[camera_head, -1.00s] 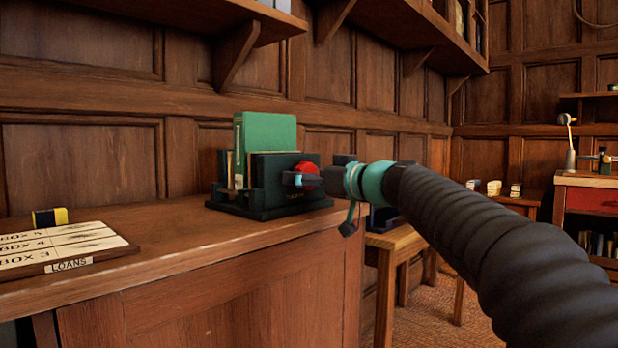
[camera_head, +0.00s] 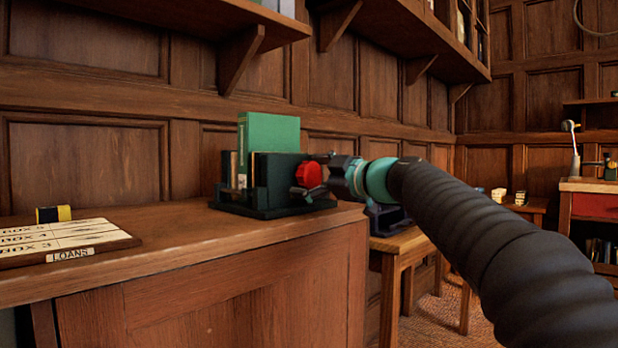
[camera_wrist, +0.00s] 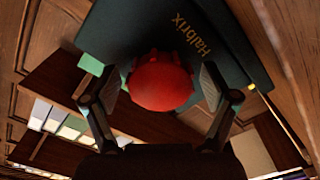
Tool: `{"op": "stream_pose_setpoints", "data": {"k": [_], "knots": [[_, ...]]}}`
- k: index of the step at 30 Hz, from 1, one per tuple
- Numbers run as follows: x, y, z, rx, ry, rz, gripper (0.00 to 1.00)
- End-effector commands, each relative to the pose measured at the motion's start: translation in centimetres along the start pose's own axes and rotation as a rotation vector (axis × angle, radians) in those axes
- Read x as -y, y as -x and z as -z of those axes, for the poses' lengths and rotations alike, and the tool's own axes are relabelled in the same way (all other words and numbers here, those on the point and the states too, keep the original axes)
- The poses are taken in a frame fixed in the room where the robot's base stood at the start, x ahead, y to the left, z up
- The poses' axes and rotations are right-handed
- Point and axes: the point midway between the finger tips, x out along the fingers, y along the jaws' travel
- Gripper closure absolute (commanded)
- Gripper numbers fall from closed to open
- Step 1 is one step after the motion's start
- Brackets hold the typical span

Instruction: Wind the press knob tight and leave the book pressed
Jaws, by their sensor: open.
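The book press (camera_head: 262,212), dark green, stands near the right end of the wooden counter. A green book (camera_head: 268,133) stands upright in it and rises above its plates. The red press knob (camera_head: 309,175) is on the press's right side. In the wrist view the round red knob (camera_wrist: 161,82) sits between my fingers, before a dark plate lettered "Halbrix" (camera_wrist: 180,35). My gripper (camera_wrist: 157,88) is open, with one finger on each side of the knob and a gap showing at the fingers. In the head view my gripper (camera_head: 318,173) is at the knob, partly hidden by it.
A board of box labels marked LOANS (camera_head: 75,240) and a yellow-and-black block (camera_head: 54,214) lie at the counter's left. A wooden table (camera_head: 405,243) stands lower at the right. Bare counter (camera_head: 170,240) lies left of the press.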

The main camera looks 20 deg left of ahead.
Motion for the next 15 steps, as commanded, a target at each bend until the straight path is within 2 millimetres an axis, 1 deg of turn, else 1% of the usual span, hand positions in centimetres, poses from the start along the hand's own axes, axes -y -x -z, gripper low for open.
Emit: {"op": "stream_pose_setpoints", "data": {"k": [15], "knots": [[0.01, -0.01, 0.0, 0.0, 0.598, 0.0, 0.15]]}}
